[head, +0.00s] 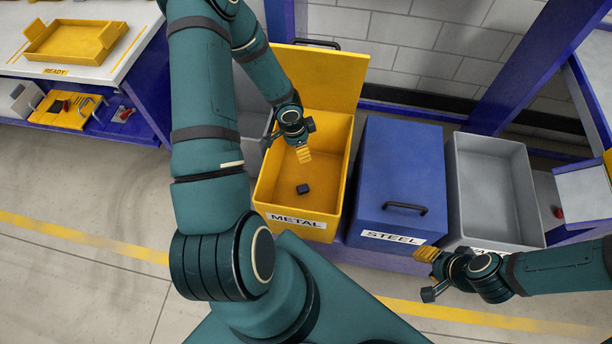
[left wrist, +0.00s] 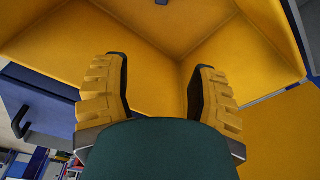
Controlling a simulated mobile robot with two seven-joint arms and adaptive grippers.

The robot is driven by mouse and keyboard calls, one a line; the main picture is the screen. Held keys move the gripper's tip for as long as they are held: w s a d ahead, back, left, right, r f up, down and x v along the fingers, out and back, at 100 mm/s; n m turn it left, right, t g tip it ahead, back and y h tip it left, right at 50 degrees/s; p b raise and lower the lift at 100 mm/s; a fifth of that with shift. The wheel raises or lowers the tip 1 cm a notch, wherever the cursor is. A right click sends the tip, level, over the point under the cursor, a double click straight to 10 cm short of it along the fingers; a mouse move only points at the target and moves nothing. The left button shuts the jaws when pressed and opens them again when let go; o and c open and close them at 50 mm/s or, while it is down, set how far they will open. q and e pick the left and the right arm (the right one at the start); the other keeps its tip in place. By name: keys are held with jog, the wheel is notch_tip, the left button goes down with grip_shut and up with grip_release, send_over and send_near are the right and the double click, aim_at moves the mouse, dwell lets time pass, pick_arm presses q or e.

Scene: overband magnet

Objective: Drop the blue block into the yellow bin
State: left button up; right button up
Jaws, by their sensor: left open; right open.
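The yellow bin (head: 347,165), labelled METAL, stands open with its lid (head: 318,75) raised at the back. A small dark blue block (head: 303,188) is inside it, apart from my left gripper, and looks to be on the bin floor. My left gripper (head: 303,152) is over the bin opening, pointing down. In the left wrist view its two yellow-padded fingers (left wrist: 156,85) are spread with nothing between them. A dark bit of the block (left wrist: 161,2) shows at the top edge there. My right gripper (head: 427,272) is open and empty in front of the blue bin.
A closed blue bin (head: 400,170) labelled STEEL and an open, empty grey bin (head: 490,180) stand to the right. A workbench (head: 85,68) with a yellow tray (head: 72,40) is at the upper left. The floor at left is clear.

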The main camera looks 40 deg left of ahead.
pick_arm(q)
notch_tip(320, 180, up, 8)
jog(key=s, duration=0.1)
jog(key=shift+a+r, duration=0.2)
jog(key=shift+a, duration=0.15)
